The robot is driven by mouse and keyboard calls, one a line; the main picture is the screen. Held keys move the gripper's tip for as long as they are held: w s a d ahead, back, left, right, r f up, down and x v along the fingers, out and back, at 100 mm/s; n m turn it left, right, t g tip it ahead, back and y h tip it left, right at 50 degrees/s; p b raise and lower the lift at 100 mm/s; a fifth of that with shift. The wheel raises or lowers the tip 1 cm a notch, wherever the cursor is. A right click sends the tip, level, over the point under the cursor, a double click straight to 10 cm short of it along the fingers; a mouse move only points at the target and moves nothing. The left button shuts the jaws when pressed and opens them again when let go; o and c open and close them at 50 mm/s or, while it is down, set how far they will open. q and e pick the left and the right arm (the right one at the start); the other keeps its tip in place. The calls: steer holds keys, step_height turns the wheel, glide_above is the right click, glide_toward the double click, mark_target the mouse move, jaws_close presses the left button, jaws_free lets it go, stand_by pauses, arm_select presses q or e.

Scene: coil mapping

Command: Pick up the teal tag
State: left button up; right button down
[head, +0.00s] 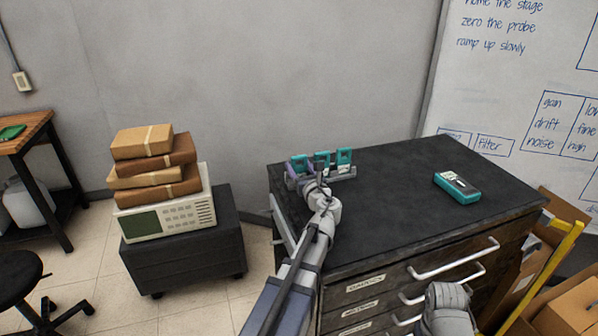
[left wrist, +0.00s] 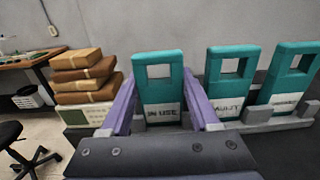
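Three teal tags with square holes and white labels stand upright in a row in a grey rack (left wrist: 265,125) on the dark cabinet top. In the left wrist view the nearest tag (left wrist: 160,90) reads "IN USE"; the middle tag (left wrist: 228,85) appears to read "FAULT"; the right tag's (left wrist: 285,80) label is unclear. My left gripper (left wrist: 160,76) is open, its purple fingers on either side of the "IN USE" tag. I cannot tell whether they touch it. In the head view the tags (head: 344,157) stand at the cabinet's far left. My right gripper is not in view.
A teal and dark handheld device (head: 457,187) lies on the right of the cabinet top (head: 400,210); the surface between is clear. Brown parcels (head: 155,170) sit on a cream instrument (head: 165,218) at left. A whiteboard (head: 520,80) stands behind at right.

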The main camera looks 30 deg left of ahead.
arm_select(q)
steer(key=c, duration=0.6)
steer(key=shift+r, duration=0.15)
step_height(320, 180, up, 10)
steer(key=p, duration=1)
